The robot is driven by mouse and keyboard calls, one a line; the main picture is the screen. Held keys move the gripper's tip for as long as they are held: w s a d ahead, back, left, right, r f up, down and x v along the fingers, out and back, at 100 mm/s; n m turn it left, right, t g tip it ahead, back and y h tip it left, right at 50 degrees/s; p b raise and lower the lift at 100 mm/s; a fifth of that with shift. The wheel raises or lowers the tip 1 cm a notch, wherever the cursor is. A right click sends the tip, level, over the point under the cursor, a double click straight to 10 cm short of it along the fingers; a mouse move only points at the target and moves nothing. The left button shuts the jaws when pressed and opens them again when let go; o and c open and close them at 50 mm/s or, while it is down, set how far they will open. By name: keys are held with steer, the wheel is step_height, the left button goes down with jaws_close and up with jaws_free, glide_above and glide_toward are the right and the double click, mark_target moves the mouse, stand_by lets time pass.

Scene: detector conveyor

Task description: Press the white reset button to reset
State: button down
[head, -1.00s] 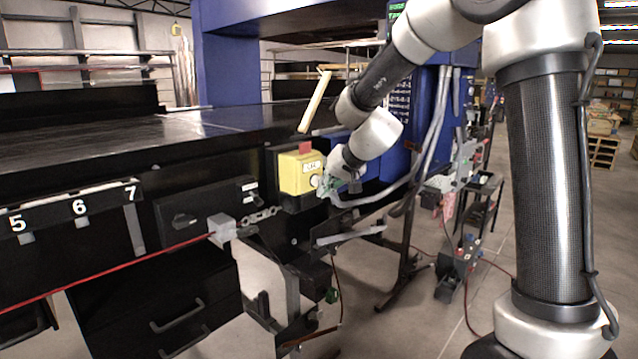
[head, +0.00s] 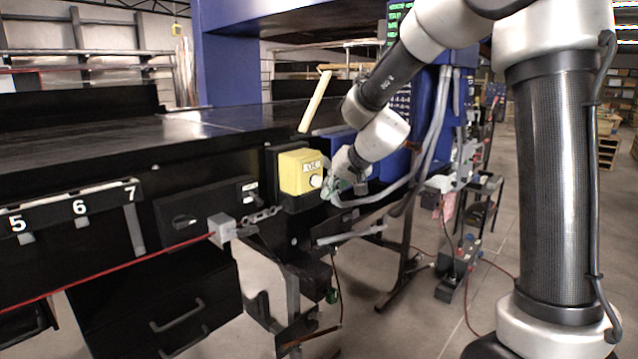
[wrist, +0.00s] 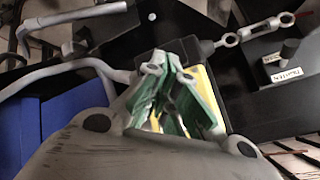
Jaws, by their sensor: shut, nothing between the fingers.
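The white reset button (head: 316,181) sticks out of the right-hand face of the yellow box (head: 296,172) on the side of the conveyor. My gripper (head: 328,190), with green fingers, is just right of the button. A small gap seems to lie between them, but contact is hard to judge. In the wrist view my gripper (wrist: 178,118) is shut and empty, with its fingertips pointing towards the yellow box (wrist: 206,98). The fingers hide most of the box there, and I cannot make out the button.
A black panel with a rotary switch (head: 184,221) is left of the box. Grey conduit (head: 375,196) curves close behind and below my gripper. A blue cabinet (head: 425,110) stands behind my arm. A wooden-coloured stick (head: 315,101) rises above the box.

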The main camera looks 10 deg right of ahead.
steer(key=shift+d, duration=0.1)
steer(key=shift+s+d, duration=0.7)
steer(key=shift+s, duration=0.3)
steer(key=shift+s+d, duration=0.7)
steer(key=shift+s, duration=0.3)
